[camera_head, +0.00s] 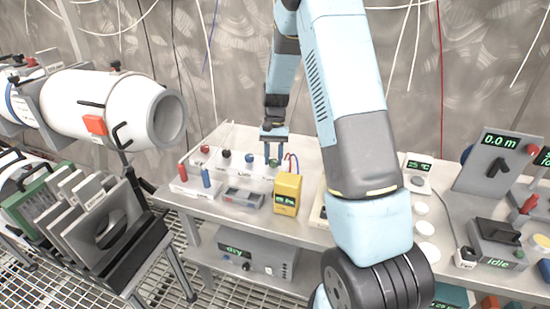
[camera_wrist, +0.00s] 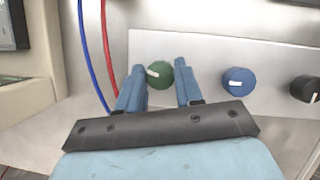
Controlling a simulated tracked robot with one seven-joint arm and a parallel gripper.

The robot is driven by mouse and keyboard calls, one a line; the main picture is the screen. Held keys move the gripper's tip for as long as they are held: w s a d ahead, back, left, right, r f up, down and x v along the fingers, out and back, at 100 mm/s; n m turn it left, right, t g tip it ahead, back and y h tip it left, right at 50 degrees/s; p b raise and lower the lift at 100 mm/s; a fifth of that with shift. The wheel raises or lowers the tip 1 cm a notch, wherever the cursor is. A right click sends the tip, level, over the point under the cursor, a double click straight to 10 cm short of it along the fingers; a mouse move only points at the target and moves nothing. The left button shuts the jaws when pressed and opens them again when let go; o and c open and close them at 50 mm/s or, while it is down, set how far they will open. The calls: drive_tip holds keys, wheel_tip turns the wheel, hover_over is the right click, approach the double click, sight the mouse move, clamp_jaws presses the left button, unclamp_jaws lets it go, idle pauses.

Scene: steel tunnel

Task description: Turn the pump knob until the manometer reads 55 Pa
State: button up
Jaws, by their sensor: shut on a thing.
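A green knob (camera_wrist: 160,74) with a white pointer mark sits on a pale panel (camera_wrist: 215,55). In the wrist view it lies between the two blue fingers of my gripper (camera_wrist: 160,69), which is shut on it. In the head view my gripper (camera_head: 272,157) points down at the right end of the row of knobs, and its fingers partly cover the green knob. The yellow manometer (camera_head: 288,181) stands just in front, with red and blue hoses at its top. Its small green display is too small to read surely.
A blue knob (camera_wrist: 238,81) and a black knob (camera_wrist: 305,88) sit right of the green one in the wrist view. Red and blue cylinders stand on the table's left. A box (camera_head: 240,255) is on the lower shelf. Instruments fill the right table.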

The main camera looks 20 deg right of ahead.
drive_tip(key=o, duration=1)
drive_tip(key=shift+o, duration=0.2)
drive_tip(key=v, duration=1.3)
drive_tip(key=shift+w+r, duration=0.2)
drive_tip(key=shift+r, duration=0.15)
drive_tip(key=s+a+r+n+t, duration=0.15)
drive_tip(key=s+r+t, duration=0.35)
drive_tip(key=s+r, duration=1)
drive_tip(key=s+r+n+t+h, duration=0.1)
drive_tip(key=s+r+n+t, duration=0.1)
drive_tip(key=s, duration=1.6)
drive_tip(key=n+t, duration=0.1)
drive_tip(key=t, duration=0.1)
drive_tip(key=shift+s+t+h, duration=0.4)
